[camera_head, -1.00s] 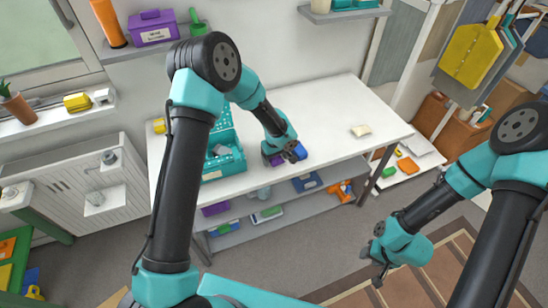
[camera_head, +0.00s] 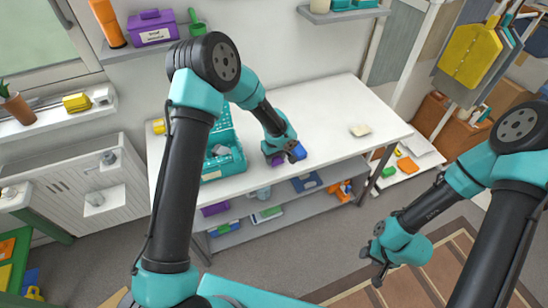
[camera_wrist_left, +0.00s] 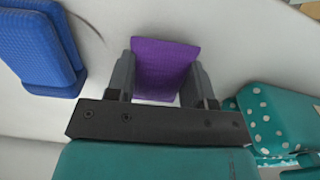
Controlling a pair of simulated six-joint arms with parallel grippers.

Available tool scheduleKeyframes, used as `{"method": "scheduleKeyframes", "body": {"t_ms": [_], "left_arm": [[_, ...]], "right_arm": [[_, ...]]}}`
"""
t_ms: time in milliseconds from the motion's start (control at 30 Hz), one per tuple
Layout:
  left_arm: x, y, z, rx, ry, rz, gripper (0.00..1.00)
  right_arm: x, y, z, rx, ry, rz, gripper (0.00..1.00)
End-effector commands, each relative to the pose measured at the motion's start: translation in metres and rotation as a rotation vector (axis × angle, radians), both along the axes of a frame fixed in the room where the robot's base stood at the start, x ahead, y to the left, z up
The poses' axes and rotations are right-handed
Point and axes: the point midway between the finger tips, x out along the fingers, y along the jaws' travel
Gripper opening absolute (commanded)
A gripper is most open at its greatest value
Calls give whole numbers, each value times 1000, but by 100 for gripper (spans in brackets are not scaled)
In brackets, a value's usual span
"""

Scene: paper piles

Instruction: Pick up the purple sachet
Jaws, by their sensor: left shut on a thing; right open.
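The purple sachet (camera_wrist_left: 164,68) is between the two fingers of my left gripper (camera_wrist_left: 165,82) in the left wrist view. My left gripper is shut on it, just over the white table. In the head view the left gripper (camera_head: 284,156) is near the table's front edge, and the purple sachet (camera_head: 277,160) shows only in part beside it. My right gripper (camera_head: 378,266) is open and empty, low at the right, away from the table.
A blue object (camera_wrist_left: 42,40) lies close by the left gripper. A teal dotted basket (camera_head: 224,160) stands to its left on the white table (camera_head: 330,130). The table's middle is clear.

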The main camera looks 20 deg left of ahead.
Motion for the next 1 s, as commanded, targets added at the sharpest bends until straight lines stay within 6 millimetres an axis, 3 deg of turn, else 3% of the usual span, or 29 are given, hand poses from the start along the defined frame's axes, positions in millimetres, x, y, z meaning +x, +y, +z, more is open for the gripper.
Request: {"method": "scheduleKeyframes", "body": {"t_ms": [233, 500, 767, 1000], "left_arm": [[1, 0, 8, -1, -2, 2, 25], [1, 0, 39, 0, -4, 0, 25], [-42, -11, 39, 2, 3, -3, 25], [-95, -26, 45, 1, 2, -3, 25]], "right_arm": [[0, 0, 0, 0, 0, 0, 43], [0, 0, 0, 0, 0, 0, 43], [0, 0, 0, 0, 0, 0, 43], [0, 0, 0, 0, 0, 0, 43]]}}
